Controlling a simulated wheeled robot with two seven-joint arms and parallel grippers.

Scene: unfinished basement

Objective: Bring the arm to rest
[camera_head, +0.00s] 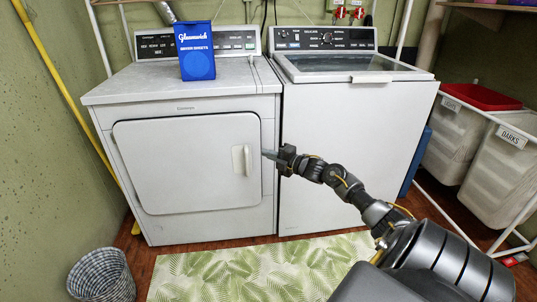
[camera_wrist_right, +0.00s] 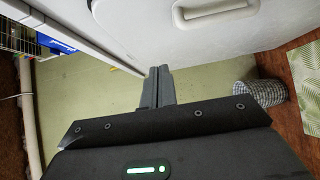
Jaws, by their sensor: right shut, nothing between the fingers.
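My right arm reaches in from the lower right in the head view. I cannot tell whether the fingertips touch the machine. My left gripper is not in view.
A blue box (camera_head: 196,50) stands on the dryer (camera_head: 105,92). A washer (camera_head: 350,160) stands to its right. A woven basket (camera_head: 102,275) is at the lower left, beside a leaf-patterned mat (camera_head: 255,272). White hampers (camera_head: 500,165) in a rack stand at the right.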

